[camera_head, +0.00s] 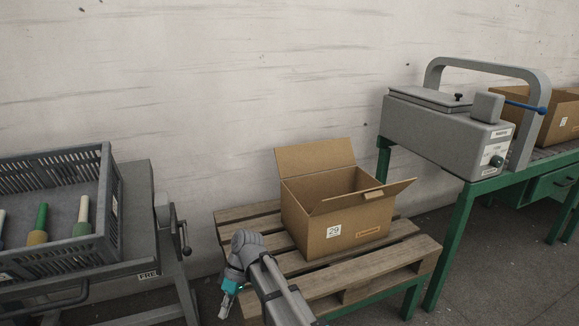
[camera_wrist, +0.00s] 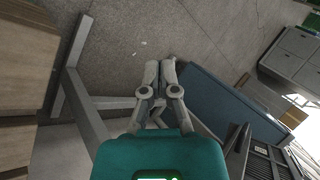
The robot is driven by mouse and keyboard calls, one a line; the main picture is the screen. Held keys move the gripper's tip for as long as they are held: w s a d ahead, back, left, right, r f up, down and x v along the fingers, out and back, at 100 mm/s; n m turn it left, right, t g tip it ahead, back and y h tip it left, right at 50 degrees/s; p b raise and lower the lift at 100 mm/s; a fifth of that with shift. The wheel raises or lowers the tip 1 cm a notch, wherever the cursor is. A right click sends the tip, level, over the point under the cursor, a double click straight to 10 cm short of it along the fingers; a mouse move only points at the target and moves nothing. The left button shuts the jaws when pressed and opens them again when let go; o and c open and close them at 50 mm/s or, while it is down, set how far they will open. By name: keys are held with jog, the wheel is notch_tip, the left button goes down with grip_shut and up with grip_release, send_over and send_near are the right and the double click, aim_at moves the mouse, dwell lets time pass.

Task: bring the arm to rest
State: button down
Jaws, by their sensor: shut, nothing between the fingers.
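My gripper (camera_wrist: 160,78) shows in the wrist view, pointing out over the grey floor. Its two fingers are closed together with nothing between them. In the head view my gripper (camera_head: 226,304) is at the lower middle, hanging down at the left front of the wooden pallet, with a teal part above it. My grey arm reaches up from the bottom edge beside it. The gripper appears apart from the pallet and the crate stand; its fingertips are small in this view.
A cardboard box (camera_head: 345,232) marked 29 stands open on the pallet (camera_head: 395,265). A grey crate (camera_head: 113,205) with several coloured cones is at left on a stand (camera_head: 148,250). A grey machine (camera_head: 440,125) on a green frame (camera_head: 452,240) is at right, with another box (camera_head: 562,122) behind.

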jog(key=d+m+t+h+p, duration=0.5)
jog(key=d+m, duration=0.8)
jog(key=d, duration=2.1)
notch_tip(320, 180, up, 38)
jog(key=t+y+p, duration=0.1)
jog(key=p, duration=3.5)
jog(key=shift+w+f+t, duration=0.15)
jog(key=shift+w+t, duration=0.15)
jog(key=shift+w, duration=0.1)
jog(key=shift+a, duration=0.1)
